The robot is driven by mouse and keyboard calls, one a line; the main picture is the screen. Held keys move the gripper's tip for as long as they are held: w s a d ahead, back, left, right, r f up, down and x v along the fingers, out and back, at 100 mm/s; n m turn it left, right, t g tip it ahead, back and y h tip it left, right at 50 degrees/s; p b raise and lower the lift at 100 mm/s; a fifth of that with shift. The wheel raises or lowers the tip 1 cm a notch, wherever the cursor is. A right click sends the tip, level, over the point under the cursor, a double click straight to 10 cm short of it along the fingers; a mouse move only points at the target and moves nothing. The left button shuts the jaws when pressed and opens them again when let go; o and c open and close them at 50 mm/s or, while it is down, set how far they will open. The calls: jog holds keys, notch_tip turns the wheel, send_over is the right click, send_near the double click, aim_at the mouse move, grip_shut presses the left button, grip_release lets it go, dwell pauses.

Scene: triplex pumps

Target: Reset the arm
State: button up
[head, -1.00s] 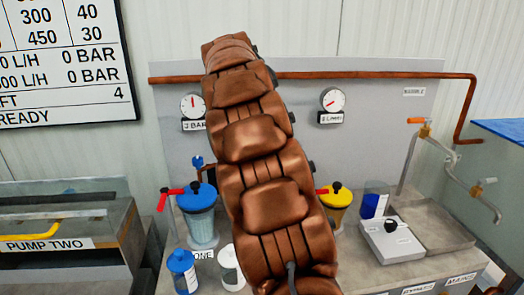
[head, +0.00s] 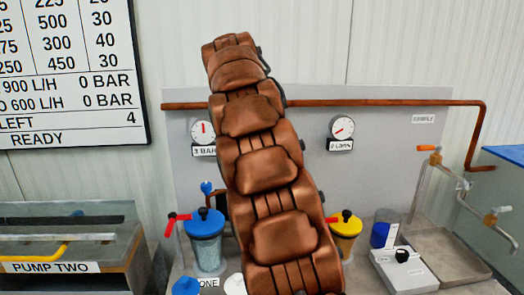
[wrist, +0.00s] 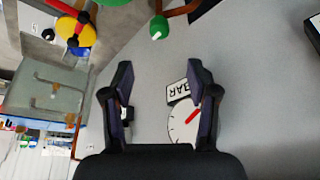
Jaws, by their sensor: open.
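My arm rises through the middle of the head view as a padded copper-brown column, in front of a grey pump panel (head: 390,180). In the head view the gripper is not distinguishable at the arm's top end.
Two gauges (head: 203,132) (head: 341,127) and a copper pipe (head: 380,103) are on the panel. A blue-lidded canister (head: 207,250) and a yellow one (head: 346,230) flank my arm. A grey box (head: 403,270), taps (head: 430,150) and a sink (head: 450,250) stand right; PUMP TWO's bench (head: 60,240) is left.

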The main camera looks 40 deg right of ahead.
dwell(0.3)
jog(key=s+a+f+n+y+p, duration=0.1)
jog(key=s+a+f+n, duration=0.4)
jog(key=s+a, duration=0.5)
jog(key=s+a+f+n+g+y+p, duration=0.1)
jog(key=s+a+f+n+p, duration=0.3)
jog(key=s+a, duration=0.6)
jog(key=s+a+f+n+g+y+p, duration=0.1)
jog(key=s+a+f+n+y+p, duration=0.1)
jog(key=s+a+f+n, duration=0.4)
jog(key=s+a+n, duration=0.1)
jog(key=s+a, duration=0.3)
jog(key=a, duration=0.2)
jog(key=shift+a+f+n+y+p, duration=0.2)
jog(key=shift+n+y+p, duration=0.1)
jog(key=shift+p, duration=0.1)
jog(key=shift+s, duration=0.1)
jog(key=shift+c, duration=0.2)
